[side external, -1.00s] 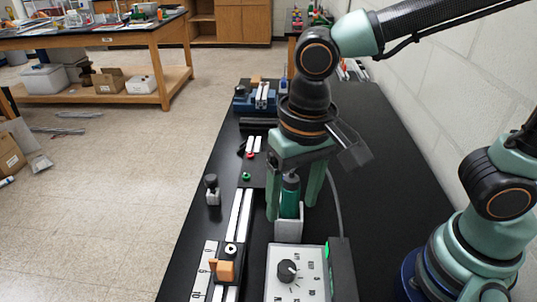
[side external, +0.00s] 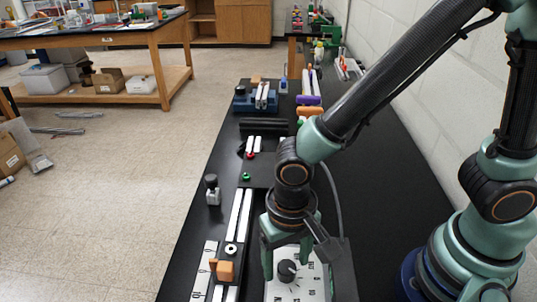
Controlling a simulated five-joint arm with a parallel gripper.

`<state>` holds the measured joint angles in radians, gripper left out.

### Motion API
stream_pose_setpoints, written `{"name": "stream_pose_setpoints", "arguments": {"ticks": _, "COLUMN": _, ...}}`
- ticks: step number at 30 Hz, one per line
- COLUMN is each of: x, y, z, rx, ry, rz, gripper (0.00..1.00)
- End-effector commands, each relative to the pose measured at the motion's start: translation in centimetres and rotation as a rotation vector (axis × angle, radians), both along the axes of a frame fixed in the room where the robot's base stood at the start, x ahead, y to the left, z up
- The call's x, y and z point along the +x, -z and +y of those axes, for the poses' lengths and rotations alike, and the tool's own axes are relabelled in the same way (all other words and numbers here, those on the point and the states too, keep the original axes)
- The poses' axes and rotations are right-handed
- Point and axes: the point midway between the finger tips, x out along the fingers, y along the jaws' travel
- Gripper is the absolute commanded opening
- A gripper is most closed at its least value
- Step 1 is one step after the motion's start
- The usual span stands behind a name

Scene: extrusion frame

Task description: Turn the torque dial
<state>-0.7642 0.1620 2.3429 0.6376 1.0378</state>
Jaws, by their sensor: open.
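The torque dial (side external: 287,271) is a round black knob with a white pointer line, set on a white panel (side external: 312,290) with printed marks around it. The panel is at the bottom of the side view, right of the rails. My gripper (side external: 286,262) points down over the panel, with one green finger left of the dial and the other to its right. The jaws are open and apart. I cannot tell whether either finger touches the dial. My gripper and wrist hide the panel's far edge and what stands behind it.
Left of the panel lie a pale rail (side external: 239,228), a numbered scale (side external: 204,270) and an orange block (side external: 225,271). A small black-topped knob (side external: 212,188) stands farther left. A blue vise (side external: 256,100) is at the back. The black bench (side external: 395,190) is clear on the right.

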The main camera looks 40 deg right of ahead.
Motion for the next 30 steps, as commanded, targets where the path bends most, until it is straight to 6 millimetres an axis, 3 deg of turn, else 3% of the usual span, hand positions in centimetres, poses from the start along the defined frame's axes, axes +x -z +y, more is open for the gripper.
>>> {"name": "stream_pose_setpoints", "arguments": {"ticks": 13, "x": 0.0, "y": 0.86, "z": -0.01, "rx": 0.001, "ry": 0.0, "rz": 0.0, "gripper": 0.71}}
{"name": "stream_pose_setpoints", "arguments": {"ticks": 18, "x": 0.0, "y": 0.85, "z": 0.0, "rx": 0.001, "ry": 0.0, "rz": 0.0, "gripper": 0.07}}
{"name": "stream_pose_setpoints", "arguments": {"ticks": 19, "x": 0.0, "y": 0.84, "z": 0.0, "rx": 0.001, "ry": 0.0, "rz": 0.0, "gripper": 0.0}}
{"name": "stream_pose_setpoints", "arguments": {"ticks": 30, "x": 0.01, "y": 0.81, "z": 0.0, "rx": 0.0, "ry": -0.051, "rz": 0.0, "gripper": 0.0}}
